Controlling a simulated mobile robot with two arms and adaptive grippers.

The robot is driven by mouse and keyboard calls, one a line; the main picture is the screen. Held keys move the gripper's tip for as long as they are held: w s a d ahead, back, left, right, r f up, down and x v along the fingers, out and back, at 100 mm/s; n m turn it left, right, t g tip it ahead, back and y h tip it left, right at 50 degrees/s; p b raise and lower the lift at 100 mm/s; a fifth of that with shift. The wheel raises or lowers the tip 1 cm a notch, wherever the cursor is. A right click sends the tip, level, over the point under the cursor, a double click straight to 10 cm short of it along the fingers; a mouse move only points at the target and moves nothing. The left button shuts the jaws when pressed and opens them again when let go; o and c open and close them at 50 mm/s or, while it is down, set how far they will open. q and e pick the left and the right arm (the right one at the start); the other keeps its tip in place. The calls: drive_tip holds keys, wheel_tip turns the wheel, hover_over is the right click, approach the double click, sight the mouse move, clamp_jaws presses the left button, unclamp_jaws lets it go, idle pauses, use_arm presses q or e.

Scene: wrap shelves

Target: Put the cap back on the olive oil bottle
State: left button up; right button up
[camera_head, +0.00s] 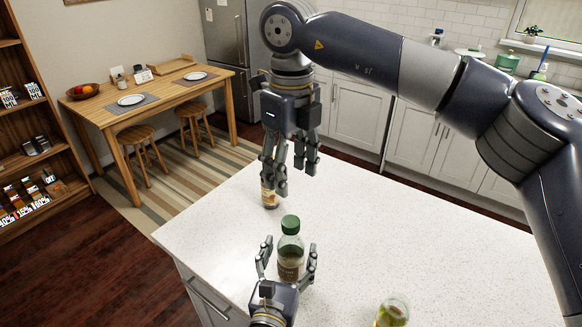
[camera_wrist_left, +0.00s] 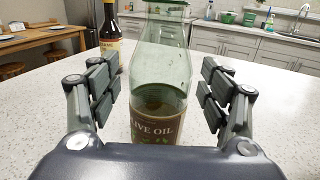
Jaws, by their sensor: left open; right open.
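The olive oil bottle (camera_head: 290,262) is clear greenish glass with a dark label and stands upright on the white counter. Its label reads "OLIVE OIL" in the left wrist view (camera_wrist_left: 155,115), where its top is cut off. A green cap (camera_head: 290,224) sits on top of its neck; I cannot tell how tightly. My left gripper (camera_head: 288,250) is open, with its fingers on either side of the bottle and visible gaps in the left wrist view (camera_wrist_left: 160,90). My right gripper (camera_head: 290,170) is open and empty, pointing down beyond the bottle.
A brown bottle (camera_head: 269,198) stands behind, partly hidden by my right gripper; a dark bottle with a yellow label (camera_wrist_left: 109,38) shows in the left wrist view. Another glass container (camera_head: 392,312) stands at the front right. The counter (camera_head: 400,230) is clear to the right.

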use_arm(q)
drive_tip(key=v, duration=1)
drive_tip(key=shift+s, duration=0.3)
drive_tip(key=shift+a, duration=0.15)
drive_tip(key=shift+r, duration=0.1)
